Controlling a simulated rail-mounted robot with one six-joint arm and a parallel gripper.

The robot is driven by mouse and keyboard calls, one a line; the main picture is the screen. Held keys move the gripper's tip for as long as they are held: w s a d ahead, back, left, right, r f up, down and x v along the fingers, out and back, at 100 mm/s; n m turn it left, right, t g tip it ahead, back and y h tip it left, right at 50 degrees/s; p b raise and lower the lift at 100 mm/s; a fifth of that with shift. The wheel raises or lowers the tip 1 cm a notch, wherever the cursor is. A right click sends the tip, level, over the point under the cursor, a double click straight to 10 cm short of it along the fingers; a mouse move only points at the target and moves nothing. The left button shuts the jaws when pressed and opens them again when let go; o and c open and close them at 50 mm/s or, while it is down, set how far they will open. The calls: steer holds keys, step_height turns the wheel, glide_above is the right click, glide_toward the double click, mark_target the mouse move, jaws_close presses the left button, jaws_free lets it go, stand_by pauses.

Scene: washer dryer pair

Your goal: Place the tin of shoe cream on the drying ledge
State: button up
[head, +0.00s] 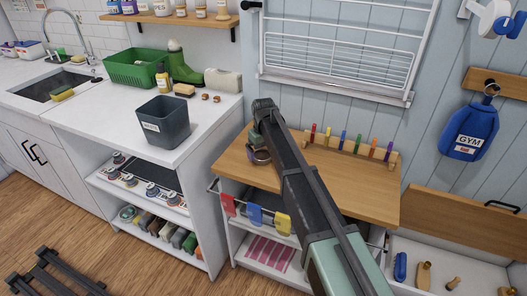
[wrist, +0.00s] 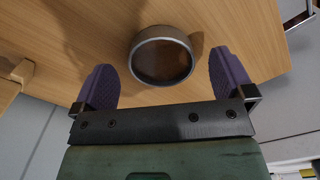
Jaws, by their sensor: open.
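A round tin (wrist: 161,60) with a grey metal rim and brown inside sits on the wooden worktop, likely the shoe cream; no label is readable. In the wrist view it lies between the two purple fingers of my gripper (wrist: 162,72), with a gap on both sides. My gripper is open. In the head view my gripper (head: 257,147) is low over the left end of the wooden top, and the tin (head: 260,157) is partly hidden by it. A white wire drying rack on the wall has a narrow ledge (head: 340,92) along its bottom, behind the worktop.
The wooden worktop (head: 350,188) is mostly clear, with a rack of coloured pegs (head: 350,146) at its back. A dark bin (head: 163,122), a green basket (head: 135,70) and green boots (head: 182,67) stand on the white counter at left. A blue GYM bag (head: 470,130) hangs at right.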

mark_target(264, 158)
step_height(264, 158, up, 10)
steer(key=p, duration=0.9)
steer(key=s+d+m, duration=0.3)
steer(key=s+d, duration=0.8)
steer(key=s, duration=0.4)
steer(key=s+d+m, duration=0.3)
steer(key=s+d, duration=0.7)
steer(key=s, duration=0.6)
steer(key=shift+s+d+m+b, duration=0.25)
steer(key=shift+d+m+b, duration=0.1)
steer(key=shift+d+m, duration=0.05)
